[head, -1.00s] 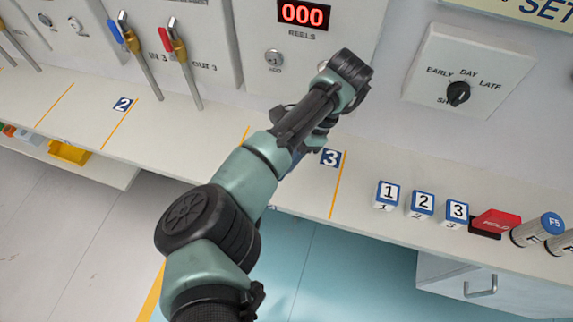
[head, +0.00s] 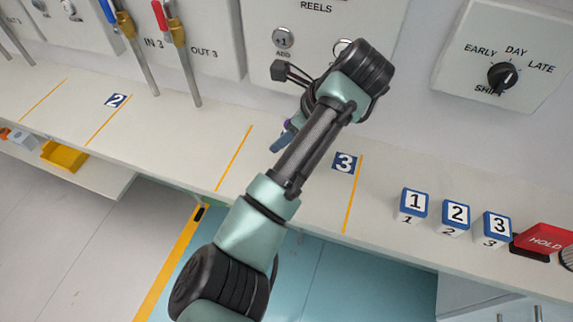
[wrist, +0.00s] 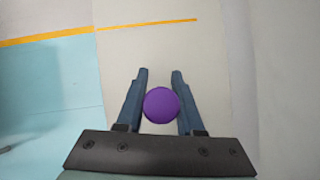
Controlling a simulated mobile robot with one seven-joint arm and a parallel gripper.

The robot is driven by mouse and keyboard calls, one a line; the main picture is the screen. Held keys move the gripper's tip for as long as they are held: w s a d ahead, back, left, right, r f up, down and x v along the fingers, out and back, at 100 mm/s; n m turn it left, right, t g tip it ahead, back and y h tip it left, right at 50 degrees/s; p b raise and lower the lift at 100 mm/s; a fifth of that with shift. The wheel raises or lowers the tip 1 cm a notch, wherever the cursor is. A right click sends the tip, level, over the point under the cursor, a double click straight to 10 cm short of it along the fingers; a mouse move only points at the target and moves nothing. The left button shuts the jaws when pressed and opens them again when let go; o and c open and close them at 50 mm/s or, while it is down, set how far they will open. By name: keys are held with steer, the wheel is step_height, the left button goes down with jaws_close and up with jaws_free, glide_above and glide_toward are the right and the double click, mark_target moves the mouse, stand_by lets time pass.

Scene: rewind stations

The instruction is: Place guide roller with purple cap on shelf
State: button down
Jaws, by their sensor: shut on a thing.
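The guide roller shows its round purple cap (wrist: 161,104) end-on in the wrist view, between the two blue fingers of my gripper (wrist: 159,74). My gripper is shut on it. In the head view my gripper (head: 281,141) is mostly hidden behind my own arm, with a blue finger and a trace of purple showing. It is over the white shelf (head: 190,133), between the orange lines beside the number 3 label. The roller's body below the cap is hidden. I cannot tell whether it touches the shelf.
Numbered blocks 1 (head: 412,205), 2 (head: 455,216) and 3 (head: 496,229) and a red HOLD block (head: 543,241) stand on the shelf at right. A shift dial (head: 502,75) is at upper right. The shelf around label 2 is clear.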

step_height(320, 180, down, 7)
steer(key=shift+r+b, duration=0.2)
steer(key=shift+b, duration=0.1)
steer(key=shift+f, duration=0.15)
steer(key=c, duration=0.5)
jaws_free()
steer(key=shift+c, duration=0.2)
steer(key=p+v, duration=0.7)
steer(key=v, duration=0.5)
steer(key=shift+r, duration=0.2)
steer(key=shift+f, duration=0.1)
